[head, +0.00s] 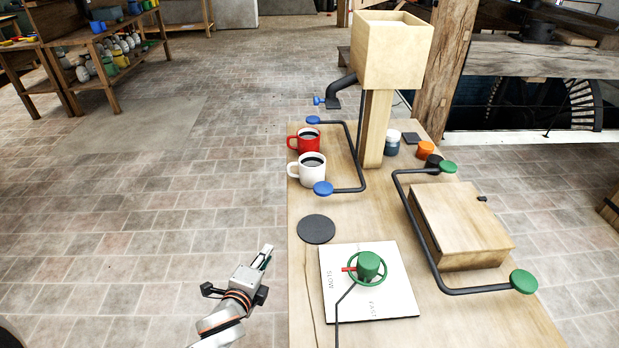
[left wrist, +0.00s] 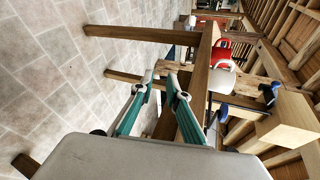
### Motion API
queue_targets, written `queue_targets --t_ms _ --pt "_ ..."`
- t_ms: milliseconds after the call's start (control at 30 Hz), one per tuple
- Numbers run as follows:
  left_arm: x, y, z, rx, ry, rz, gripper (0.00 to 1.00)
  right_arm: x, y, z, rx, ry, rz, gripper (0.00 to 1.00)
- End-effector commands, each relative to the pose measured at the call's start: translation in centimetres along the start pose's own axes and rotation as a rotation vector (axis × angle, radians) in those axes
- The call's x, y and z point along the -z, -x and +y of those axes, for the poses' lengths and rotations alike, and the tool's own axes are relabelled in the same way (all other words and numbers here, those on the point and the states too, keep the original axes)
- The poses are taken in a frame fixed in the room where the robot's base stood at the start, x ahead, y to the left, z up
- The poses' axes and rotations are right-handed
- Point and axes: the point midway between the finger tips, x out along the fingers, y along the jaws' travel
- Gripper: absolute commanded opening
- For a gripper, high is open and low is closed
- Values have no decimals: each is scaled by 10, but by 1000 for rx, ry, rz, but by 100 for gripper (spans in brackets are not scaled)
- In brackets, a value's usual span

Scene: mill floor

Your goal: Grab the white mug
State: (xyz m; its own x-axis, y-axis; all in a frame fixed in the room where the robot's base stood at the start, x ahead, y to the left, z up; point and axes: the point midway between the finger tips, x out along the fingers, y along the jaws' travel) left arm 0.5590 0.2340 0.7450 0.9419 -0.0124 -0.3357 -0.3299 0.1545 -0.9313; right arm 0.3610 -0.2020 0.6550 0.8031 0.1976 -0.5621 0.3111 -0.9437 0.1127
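The white mug (head: 300,173), filled with dark liquid, stands upright on the wooden table near its left edge. Its handle points left. It also shows in the left wrist view (left wrist: 222,80), beyond the fingers and to the right. My left gripper (head: 267,251) is off the table's left side, nearer to me than the mug and well apart from it. In the left wrist view its two green-padded fingers (left wrist: 161,78) stand apart with nothing between them. My right gripper is in neither view.
A red mug (head: 304,138) stands just behind the white one. A dark rail with blue knobs (head: 323,188) runs close to the mugs' right. A black disc (head: 316,229) lies nearer on the table (head: 300,258). A wooden hopper (head: 390,50) rises behind.

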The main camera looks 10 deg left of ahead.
Motion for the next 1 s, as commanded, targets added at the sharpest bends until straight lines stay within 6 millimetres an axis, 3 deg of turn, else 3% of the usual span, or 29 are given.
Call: queue_targets --t_ms 33,200,433,600,1000 --pt "-4 -19 -16 38 -152 -22 15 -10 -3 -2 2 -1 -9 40" --pt "-19 -64 -78 130 -682 -135 15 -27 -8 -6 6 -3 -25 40" --pt "-32 -98 -143 175 -1191 -292 15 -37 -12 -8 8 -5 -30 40" --pt "-22 -110 -159 213 -1335 -302 15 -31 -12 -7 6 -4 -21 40" --pt "-22 -148 -174 219 -1349 -301 15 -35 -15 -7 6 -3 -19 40"
